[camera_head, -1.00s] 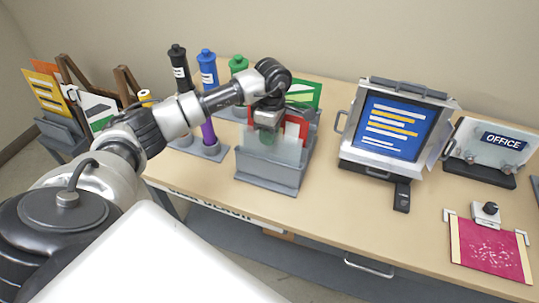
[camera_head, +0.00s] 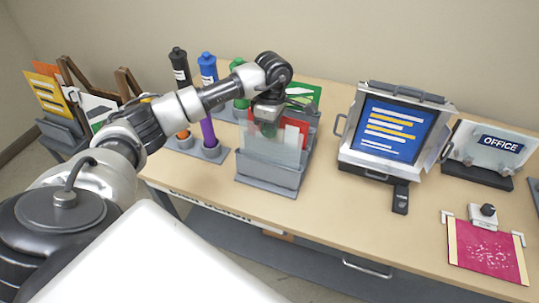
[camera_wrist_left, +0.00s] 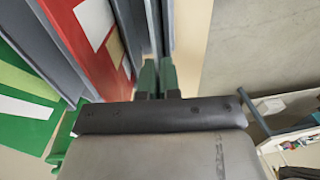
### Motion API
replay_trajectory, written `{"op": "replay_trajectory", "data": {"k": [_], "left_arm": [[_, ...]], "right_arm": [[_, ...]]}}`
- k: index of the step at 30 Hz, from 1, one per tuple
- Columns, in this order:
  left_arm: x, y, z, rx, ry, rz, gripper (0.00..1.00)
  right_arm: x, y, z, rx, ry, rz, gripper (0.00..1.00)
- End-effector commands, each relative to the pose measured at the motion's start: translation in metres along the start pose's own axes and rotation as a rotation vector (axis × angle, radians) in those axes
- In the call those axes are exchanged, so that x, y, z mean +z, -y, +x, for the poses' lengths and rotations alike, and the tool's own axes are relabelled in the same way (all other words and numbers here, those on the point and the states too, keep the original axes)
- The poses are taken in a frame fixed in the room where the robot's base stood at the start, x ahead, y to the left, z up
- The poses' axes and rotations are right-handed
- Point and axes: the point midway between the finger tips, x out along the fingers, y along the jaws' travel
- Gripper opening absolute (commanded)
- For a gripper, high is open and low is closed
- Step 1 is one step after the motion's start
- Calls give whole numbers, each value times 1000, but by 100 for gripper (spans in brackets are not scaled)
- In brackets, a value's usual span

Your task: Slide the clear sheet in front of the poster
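The clear sheet (camera_head: 288,152) is a pale see-through panel in the front of a grey slotted rack (camera_head: 268,186). My left gripper (camera_head: 267,128) points down at the sheet's top edge. Its green fingertips (camera_wrist_left: 157,76) are close together in the left wrist view and look shut on the sheet; the thin sheet itself is hard to make out there. The poster (camera_head: 393,128) is blue with white and yellow lines. It stands tilted in a grey frame (camera_head: 352,150) with handles, right of the rack. My right gripper is not in view.
Red (camera_head: 300,128) and green (camera_head: 304,93) panels stand behind the sheet. Capped tubes (camera_head: 208,70) stand left of the rack. An OFFICE sign (camera_head: 492,145) and a pink sheet (camera_head: 488,255) are at right. Bare table lies between rack and frame.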

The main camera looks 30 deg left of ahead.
Motion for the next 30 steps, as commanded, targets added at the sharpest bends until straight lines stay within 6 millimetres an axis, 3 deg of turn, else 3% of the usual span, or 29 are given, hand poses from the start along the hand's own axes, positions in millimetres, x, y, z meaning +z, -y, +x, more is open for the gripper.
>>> {"op": "replay_trajectory", "data": {"k": [24,30], "left_arm": [[0,1,-76,1,0,0,0],[0,1,-84,-1,0,0,0]], "right_arm": [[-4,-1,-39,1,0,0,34],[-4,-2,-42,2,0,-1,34]]}}
